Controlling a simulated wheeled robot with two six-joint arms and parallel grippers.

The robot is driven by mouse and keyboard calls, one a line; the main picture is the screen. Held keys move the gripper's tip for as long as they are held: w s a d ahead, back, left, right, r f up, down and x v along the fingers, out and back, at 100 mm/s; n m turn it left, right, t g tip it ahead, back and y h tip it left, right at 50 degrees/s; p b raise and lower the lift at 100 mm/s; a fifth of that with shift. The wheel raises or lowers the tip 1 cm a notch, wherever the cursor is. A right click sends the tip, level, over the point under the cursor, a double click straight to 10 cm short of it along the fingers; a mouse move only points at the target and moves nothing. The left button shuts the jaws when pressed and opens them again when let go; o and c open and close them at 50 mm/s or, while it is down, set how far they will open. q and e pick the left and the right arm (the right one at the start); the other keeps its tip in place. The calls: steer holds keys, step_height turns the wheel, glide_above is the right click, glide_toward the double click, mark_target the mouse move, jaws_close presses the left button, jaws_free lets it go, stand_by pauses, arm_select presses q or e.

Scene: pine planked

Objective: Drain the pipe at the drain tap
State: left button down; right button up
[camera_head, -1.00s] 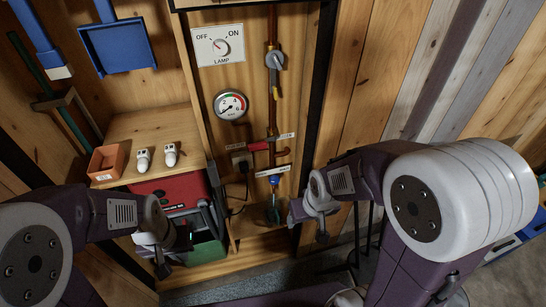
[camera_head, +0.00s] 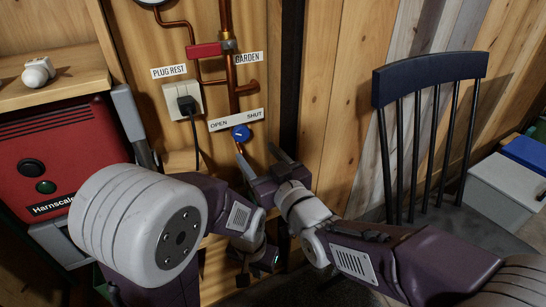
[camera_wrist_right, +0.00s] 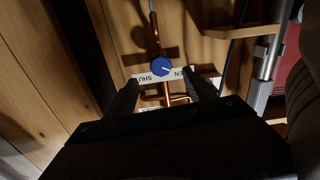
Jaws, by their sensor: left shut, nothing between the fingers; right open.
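The drain tap is a small blue round knob (camera_head: 240,133) on the copper pipe (camera_head: 231,88), just below a white OPEN/SHUT label (camera_head: 234,120). A small pale mark shows on the knob, but I cannot tell its setting. The knob also shows in the right wrist view (camera_wrist_right: 161,66), upside down, ahead of and between my fingers. My right gripper (camera_head: 258,152) is open and empty, just below and right of the knob, apparently not touching it. My left gripper (camera_head: 262,262) is shut and empty, lower down. My arms hide the pipe's lower end.
A red lever or valve (camera_head: 204,50) and GARDEN label (camera_head: 247,58) sit above the tap. A plug in a socket (camera_head: 184,103) is left of it. A red Harnscale machine (camera_head: 55,160) stands at left. A dark chair (camera_head: 430,130) stands at right.

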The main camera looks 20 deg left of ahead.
mark_target(242, 136)
steer(key=b+x, duration=0.3)
steer(key=x, duration=0.4)
steer(key=shift+w+a, duration=0.25)
steer(key=shift+a, duration=0.05)
steer(key=shift+w+a+r, duration=0.1)
steer(key=shift+w+a, duration=0.3)
steer(key=shift+a, duration=0.1)
jaws_close()
